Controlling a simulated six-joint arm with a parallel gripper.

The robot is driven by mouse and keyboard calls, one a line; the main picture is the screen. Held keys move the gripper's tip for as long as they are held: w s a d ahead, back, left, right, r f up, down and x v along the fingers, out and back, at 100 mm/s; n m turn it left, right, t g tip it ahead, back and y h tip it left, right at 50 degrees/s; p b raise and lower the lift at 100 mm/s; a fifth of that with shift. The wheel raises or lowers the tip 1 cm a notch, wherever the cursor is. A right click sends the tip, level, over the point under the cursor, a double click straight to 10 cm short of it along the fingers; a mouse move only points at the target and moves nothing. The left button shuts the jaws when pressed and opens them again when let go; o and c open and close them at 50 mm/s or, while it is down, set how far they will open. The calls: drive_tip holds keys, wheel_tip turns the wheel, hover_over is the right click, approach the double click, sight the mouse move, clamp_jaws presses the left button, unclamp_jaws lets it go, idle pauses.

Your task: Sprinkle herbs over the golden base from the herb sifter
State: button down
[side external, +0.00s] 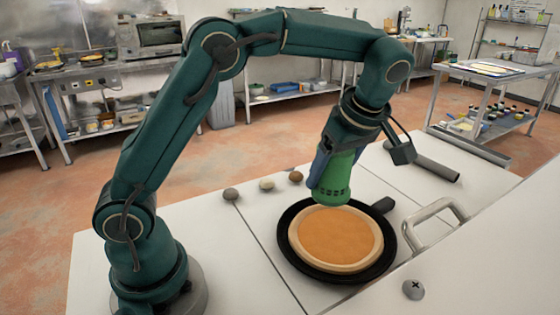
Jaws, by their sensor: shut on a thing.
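The golden base (336,235) is a round flat disc with a paler raised rim. It lies in a black pan (286,252) on the white counter. My gripper (326,165) is shut on the green herb sifter (335,182), holding it slightly tilted above the back edge of the base. A row of dark marks runs around the sifter's lower end. Its underside is hidden, and I cannot tell how large the gap to the base is. The base's surface looks plain orange, with no herbs visible on it.
Several small stones (266,185) lie behind the pan to the left. A grey cylinder (437,168) lies farther back right. The counter left of the pan is clear.

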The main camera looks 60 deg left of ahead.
drive_tip(key=shift+f, duration=3.55)
